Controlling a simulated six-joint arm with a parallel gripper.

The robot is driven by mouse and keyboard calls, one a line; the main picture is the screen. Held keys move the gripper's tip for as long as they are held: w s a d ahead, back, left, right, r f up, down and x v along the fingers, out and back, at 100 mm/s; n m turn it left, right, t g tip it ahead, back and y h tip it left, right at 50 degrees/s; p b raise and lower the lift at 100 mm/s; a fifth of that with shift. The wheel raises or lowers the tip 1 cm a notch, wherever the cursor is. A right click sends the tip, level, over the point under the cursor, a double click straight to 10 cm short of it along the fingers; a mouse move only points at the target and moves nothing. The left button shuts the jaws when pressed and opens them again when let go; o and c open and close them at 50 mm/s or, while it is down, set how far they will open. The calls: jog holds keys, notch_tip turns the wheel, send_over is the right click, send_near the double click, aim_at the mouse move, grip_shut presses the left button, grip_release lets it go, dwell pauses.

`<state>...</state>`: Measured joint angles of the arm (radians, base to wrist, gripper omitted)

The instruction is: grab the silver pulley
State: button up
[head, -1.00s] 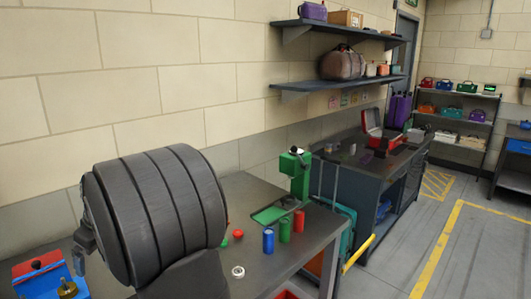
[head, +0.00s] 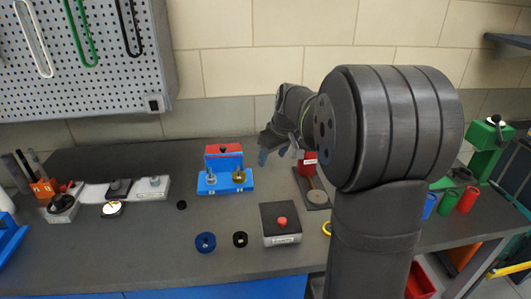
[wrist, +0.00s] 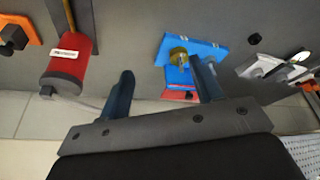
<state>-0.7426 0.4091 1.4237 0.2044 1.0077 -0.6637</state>
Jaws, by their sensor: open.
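I see no silver pulley in the current views; my own arm covers part of the bench on the right. A blue pulley (head: 205,242) and a black pulley (head: 240,239) lie on the bench, with a yellow ring-shaped piece (head: 327,228) partly behind my arm.
A blue-and-red fixture (head: 225,181) with brass parts and a red-bodied press (head: 307,165) stand near my gripper. A box with a red button (head: 281,238) is in front. Gauges (head: 112,208) lie left. Blue, green and red cylinders (head: 448,202) stand right.

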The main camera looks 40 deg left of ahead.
send_near(212, 178)
jog(key=x, duration=0.2)
jog(key=shift+w+a+f, duration=0.1)
jog(key=shift+a+f, duration=0.2)
jog(key=shift+y, duration=0.3)
jog(key=shift+d+x, duration=0.2)
jog(key=shift+x, duration=2.8)
jog(key=shift+f, duration=0.1)
jog(key=c, duration=1.1)
